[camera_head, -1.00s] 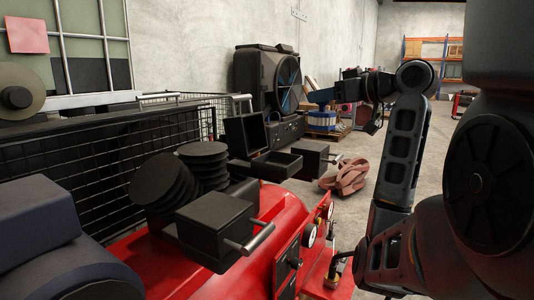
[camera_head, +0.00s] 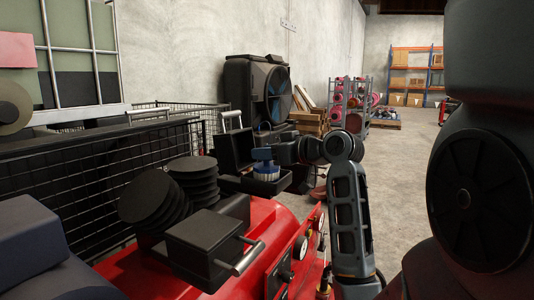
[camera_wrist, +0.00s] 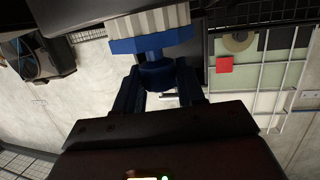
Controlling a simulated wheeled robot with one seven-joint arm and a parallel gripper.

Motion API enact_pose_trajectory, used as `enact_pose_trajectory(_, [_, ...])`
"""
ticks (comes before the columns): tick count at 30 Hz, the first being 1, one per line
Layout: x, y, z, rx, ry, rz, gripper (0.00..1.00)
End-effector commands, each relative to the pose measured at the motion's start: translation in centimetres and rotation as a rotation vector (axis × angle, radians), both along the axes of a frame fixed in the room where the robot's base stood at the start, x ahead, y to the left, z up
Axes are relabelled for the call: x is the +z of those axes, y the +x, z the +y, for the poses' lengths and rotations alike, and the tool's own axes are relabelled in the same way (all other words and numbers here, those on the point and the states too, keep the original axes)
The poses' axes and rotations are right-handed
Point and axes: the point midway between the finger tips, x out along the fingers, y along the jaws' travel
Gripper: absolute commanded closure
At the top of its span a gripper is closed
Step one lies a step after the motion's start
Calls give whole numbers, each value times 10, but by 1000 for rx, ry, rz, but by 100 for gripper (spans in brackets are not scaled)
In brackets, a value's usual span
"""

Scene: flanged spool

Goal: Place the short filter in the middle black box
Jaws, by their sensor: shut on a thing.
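The short filter, with a white ribbed body (camera_head: 266,172) and blue ends, is in my gripper (camera_head: 272,153), which is shut on its blue top knob (camera_wrist: 158,76). In the head view the filter hangs upright at the mouth of the open middle black box (camera_head: 258,187). Its lower end is hidden by the box's front wall, so I cannot tell whether it touches the bottom. The box's raised lid (camera_head: 233,150) stands just left of the filter. In the wrist view the blue flange (camera_wrist: 150,42) and part of the ribbed body show beyond my fingers.
A closed black box (camera_head: 205,238) with a bar handle sits nearer on the red machine (camera_head: 135,266). Stacks of black discs (camera_head: 150,200) stand left of the boxes. A black wire fence (camera_head: 80,190) runs behind. Open floor (camera_head: 398,150) lies to the right.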

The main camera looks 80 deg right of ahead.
Motion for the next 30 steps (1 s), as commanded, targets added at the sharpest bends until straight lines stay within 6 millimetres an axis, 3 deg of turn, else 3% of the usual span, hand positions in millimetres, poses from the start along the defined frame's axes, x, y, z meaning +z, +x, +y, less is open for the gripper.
enact_pose_trajectory(14, [-10,0,0,0,0,-1,100])
enact_pose_trajectory(15, [-9,0,0,0,0,-1,57])
enact_pose_trajectory(22, [-8,0,0,0,-1,0,36])
enact_pose_trajectory(30, [-6,0,0,0,-1,0,36])
